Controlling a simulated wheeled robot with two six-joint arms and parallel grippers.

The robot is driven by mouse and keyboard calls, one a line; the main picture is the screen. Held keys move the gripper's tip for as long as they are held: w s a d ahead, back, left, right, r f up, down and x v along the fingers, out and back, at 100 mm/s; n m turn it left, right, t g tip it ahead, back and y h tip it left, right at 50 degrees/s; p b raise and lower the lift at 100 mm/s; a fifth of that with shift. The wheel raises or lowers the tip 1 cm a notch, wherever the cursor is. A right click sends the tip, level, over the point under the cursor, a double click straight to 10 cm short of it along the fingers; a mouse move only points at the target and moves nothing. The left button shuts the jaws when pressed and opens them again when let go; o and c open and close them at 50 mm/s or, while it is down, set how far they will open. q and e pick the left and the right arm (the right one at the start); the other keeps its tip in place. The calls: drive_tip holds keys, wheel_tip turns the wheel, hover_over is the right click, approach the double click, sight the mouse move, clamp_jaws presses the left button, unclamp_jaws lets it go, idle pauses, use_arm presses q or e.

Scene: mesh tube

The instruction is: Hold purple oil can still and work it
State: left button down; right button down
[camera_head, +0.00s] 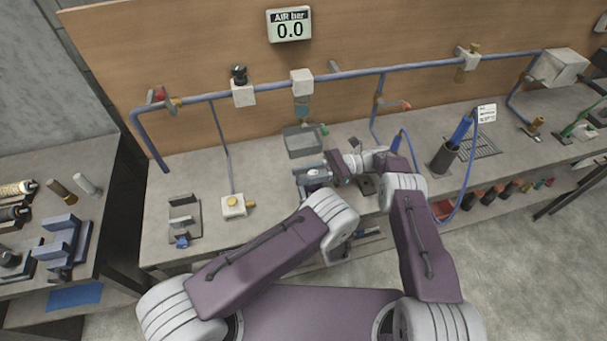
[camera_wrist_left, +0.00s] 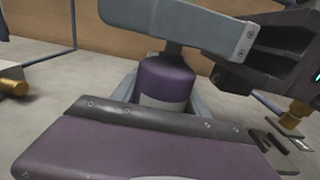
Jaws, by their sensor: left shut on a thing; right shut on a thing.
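The purple oil can (camera_wrist_left: 167,80) stands in the middle of the left wrist view, with a pale band low on its body. My left gripper (camera_wrist_left: 163,102) is shut on it, a blue-grey finger on each side. My right gripper (camera_wrist_left: 180,22) comes in from the right, and its grey finger lies across the top of the can and hides it. I cannot see what its jaws hold. In the head view my left gripper (camera_head: 309,176) and right gripper (camera_head: 340,166) meet over the bench and largely hide the can.
A grey tray (camera_head: 304,142) stands behind my grippers. A dark cup with a blue tool (camera_head: 445,155) is to the right, a white block (camera_head: 234,206) to the left. A blue pipe (camera_head: 340,75) runs along the back board, under a gauge reading 0.0 (camera_head: 289,25).

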drive_tip(key=c, duration=1.1)
unclamp_jaws()
drive_tip(key=shift+c, duration=0.2)
wheel_tip(320, 180, up, 10)
